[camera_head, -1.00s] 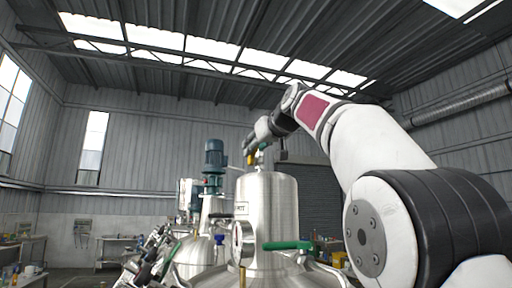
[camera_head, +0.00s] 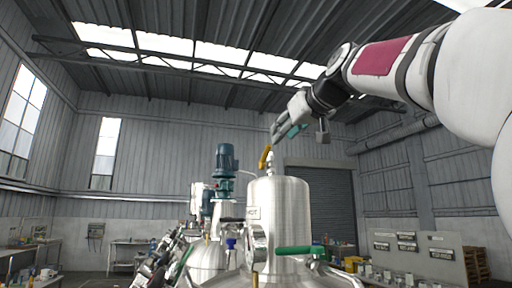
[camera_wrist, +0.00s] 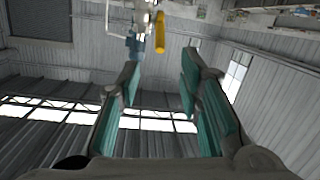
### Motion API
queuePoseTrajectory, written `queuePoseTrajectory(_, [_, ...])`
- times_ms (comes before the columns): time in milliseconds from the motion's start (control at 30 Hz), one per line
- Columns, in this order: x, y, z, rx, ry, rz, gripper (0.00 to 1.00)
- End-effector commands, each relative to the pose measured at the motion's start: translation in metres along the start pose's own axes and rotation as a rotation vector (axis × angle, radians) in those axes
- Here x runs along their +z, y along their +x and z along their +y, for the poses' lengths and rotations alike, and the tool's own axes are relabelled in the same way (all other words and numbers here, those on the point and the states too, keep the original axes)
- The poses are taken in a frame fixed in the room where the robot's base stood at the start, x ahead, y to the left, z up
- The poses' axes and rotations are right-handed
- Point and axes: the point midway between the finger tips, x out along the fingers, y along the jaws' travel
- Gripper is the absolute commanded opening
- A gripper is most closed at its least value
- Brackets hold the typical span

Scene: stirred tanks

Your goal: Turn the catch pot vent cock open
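The catch pot (camera_head: 278,210) is a shiny steel vessel with a domed top, in the middle of the head view. Its vent cock stands on top, with a yellow handle (camera_head: 265,156) that slants steeply upward. In the wrist view the yellow handle (camera_wrist: 161,32) shows beyond the fingertips, next to pale metal fittings. My gripper (camera_head: 286,136) is above and to the right of the handle, close but apparently apart from it. In the wrist view my gripper (camera_wrist: 160,65) is open, with nothing between its teal finger pads. The cock's lower body is small and hard to make out.
A green handle (camera_head: 300,250) sticks out at the front of the catch pot. A blue motor (camera_head: 225,158) on a mixer stands behind left. A grey roller door (camera_head: 325,205) and a signboard (camera_head: 418,248) are behind right.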

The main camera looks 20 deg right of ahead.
Motion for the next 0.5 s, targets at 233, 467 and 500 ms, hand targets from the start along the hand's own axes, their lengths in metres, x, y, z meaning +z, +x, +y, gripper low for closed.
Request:
queuePoseTrajectory(233, [-0.001,0.002,0.000,0.000,0.002,0.003,0.17])
queuePoseTrajectory(467, [-0.030,0.052,-0.026,-0.003,0.103,0.186,0.00])
queuePoseTrajectory(500, [-0.041,0.065,-0.035,-0.007,0.143,0.247,0.00])
